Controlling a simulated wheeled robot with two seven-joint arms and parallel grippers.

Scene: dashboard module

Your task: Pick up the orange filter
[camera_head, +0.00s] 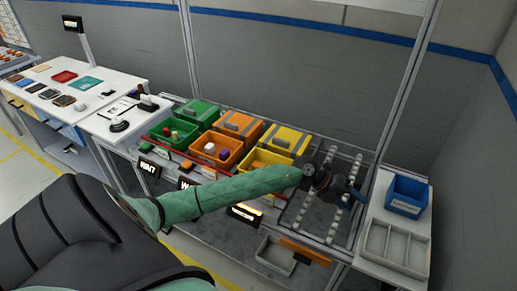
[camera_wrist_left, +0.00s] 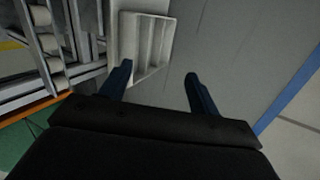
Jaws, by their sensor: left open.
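I cannot make out a thing that is clearly the orange filter. A flat orange piece (camera_head: 305,251) shows low in the head view at the front of the station, above a small grey tray; I cannot tell what it is. My left gripper (camera_head: 347,190) is above the roller track at the right end of the station. In the left wrist view its two blue fingers (camera_wrist_left: 158,68) are spread apart with nothing between them. My right gripper is not in view.
A white divided tray (camera_head: 394,247) and a blue bin (camera_head: 407,196) stand on the right-hand table. Green, orange and yellow bins (camera_head: 228,157) holding small parts are left of the roller track (camera_head: 316,192). Metal posts (camera_head: 405,75) rise around the station.

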